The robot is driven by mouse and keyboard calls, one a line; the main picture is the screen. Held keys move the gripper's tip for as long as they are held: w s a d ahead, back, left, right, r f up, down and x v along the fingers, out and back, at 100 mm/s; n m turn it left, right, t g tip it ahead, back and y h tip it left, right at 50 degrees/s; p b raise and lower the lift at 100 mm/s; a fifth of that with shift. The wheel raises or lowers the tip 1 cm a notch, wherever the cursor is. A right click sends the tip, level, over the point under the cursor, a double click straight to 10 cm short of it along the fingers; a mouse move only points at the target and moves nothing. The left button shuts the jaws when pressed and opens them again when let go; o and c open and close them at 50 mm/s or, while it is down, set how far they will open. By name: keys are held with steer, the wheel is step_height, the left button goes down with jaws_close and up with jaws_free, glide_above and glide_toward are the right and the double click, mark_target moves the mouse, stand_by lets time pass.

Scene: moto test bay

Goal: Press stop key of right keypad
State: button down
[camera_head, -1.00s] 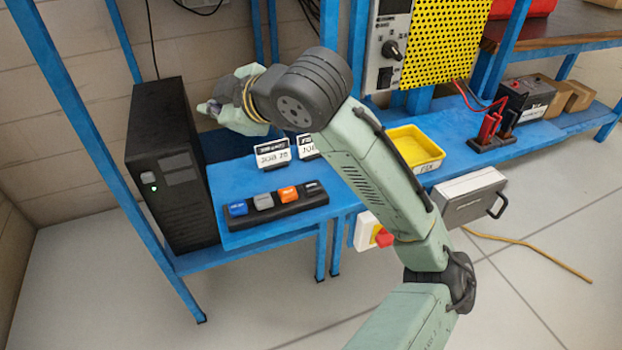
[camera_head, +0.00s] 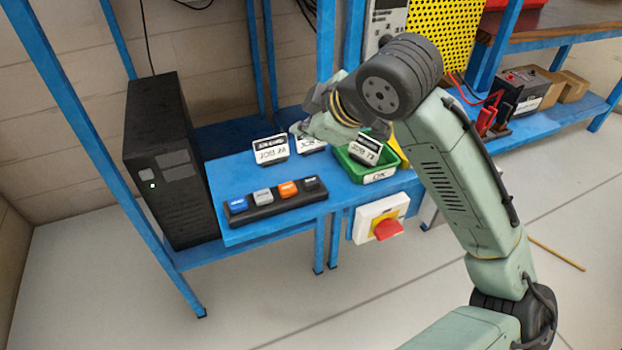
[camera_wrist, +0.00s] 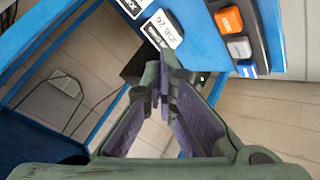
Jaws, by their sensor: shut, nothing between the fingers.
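One keypad (camera_head: 262,214), a black strip, lies along the front of the blue shelf in the head view. Its keys run from left to right: blue key (camera_head: 237,204), grey key (camera_head: 262,197), orange key (camera_head: 288,189) and black key (camera_head: 310,184). I cannot read which is stop, and I see no second keypad. In the wrist view the keypad (camera_wrist: 253,28) is at upper right, with its orange (camera_wrist: 229,20), grey (camera_wrist: 239,47) and blue (camera_wrist: 247,69) keys. My gripper (camera_head: 297,129) is shut and empty, above and behind the keypad, touching no key. Its fingers show in the wrist view (camera_wrist: 166,75).
White job cards (camera_head: 270,150) stand behind the keypad. A green bin (camera_head: 362,167) holding another card is to the right, above a red switch on a white and yellow box (camera_head: 381,218). A black tower (camera_head: 165,160) stands left.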

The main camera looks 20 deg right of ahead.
mark_target(308, 182)
steer(key=shift+f+b, duration=3.4)
steer(key=shift+f, duration=0.95)
steer(key=shift+f, duration=0.1)
steer(key=shift+f+b, duration=0.3)
steer(key=shift+f+b, duration=0.45)
steer(key=shift+f, duration=0.1)
steer(key=shift+r, duration=0.1)
steer(key=shift+r+p, duration=0.8)
steer(key=shift+r, duration=0.05)
steer(key=shift+r, duration=0.1)
step_height(308, 182, up, 5)
steer(key=p, duration=0.4)
